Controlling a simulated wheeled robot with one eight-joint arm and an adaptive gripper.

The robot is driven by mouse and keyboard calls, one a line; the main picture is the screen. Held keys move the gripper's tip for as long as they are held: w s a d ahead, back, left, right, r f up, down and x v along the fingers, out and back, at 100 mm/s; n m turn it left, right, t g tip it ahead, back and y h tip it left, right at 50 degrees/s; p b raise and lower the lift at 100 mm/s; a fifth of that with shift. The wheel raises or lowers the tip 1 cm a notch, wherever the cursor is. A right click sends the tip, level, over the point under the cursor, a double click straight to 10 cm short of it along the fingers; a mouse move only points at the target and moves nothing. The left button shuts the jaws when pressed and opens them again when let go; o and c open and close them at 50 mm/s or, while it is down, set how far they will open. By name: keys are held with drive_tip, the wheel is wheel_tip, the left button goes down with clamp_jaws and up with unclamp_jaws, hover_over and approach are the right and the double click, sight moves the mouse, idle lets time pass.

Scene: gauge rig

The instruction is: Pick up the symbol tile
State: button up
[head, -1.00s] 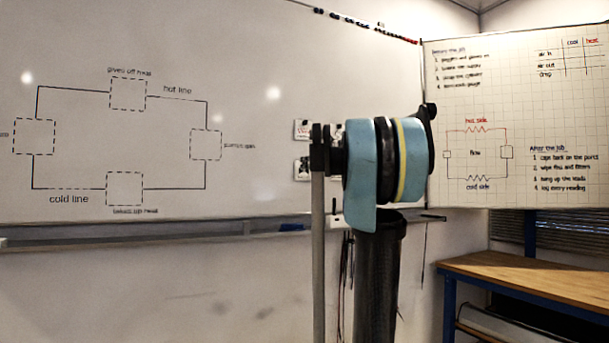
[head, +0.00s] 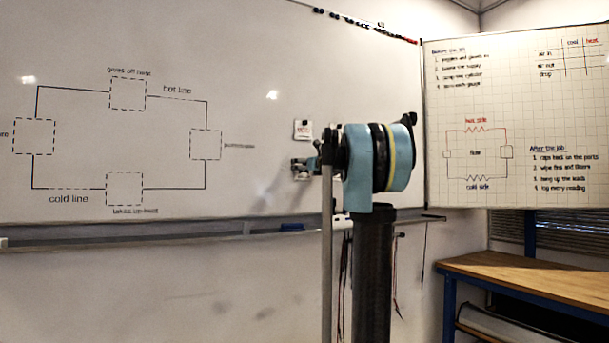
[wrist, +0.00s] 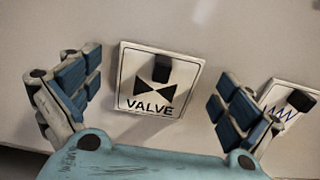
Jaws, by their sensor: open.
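A white square symbol tile (wrist: 153,97) marked VALVE, with a black bow-tie symbol and a black grip block, is on the white surface in the wrist view. My gripper (wrist: 155,76) is open, with one blue-padded finger on each side of this tile and apart from it. A second tile (wrist: 274,98) with a blue zigzag is at the right, partly behind the right finger. In the head view, my gripper (head: 302,167) is close to the whiteboard, below an upper tile (head: 303,129) with red lettering. My arm hides part of the tile group there.
The large whiteboard (head: 250,50) carries a loop diagram with several dashed boxes at the left. A tray ledge (head: 130,232) runs under it. A gridded board (head: 515,120) and a wooden bench (head: 540,278) stand at the right.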

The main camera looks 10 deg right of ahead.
sight(304, 150)
drive_tip(key=shift+w+a, duration=0.1)
drive_tip(key=shift+w, duration=0.2)
drive_tip(key=c, duration=1.1)
drive_tip(key=shift+o, duration=0.2)
drive_tip(key=shift+s+r, duration=0.1)
drive_tip(key=shift+s+r, duration=0.15)
drive_tip(key=shift+r, duration=0.25)
wheel_tip(304, 150, up, 6)
drive_tip(key=shift+s+r, duration=0.1)
drive_tip(key=shift+s, duration=0.05)
drive_tip(key=v, duration=2.6)
drive_tip(key=shift+s, duration=0.1)
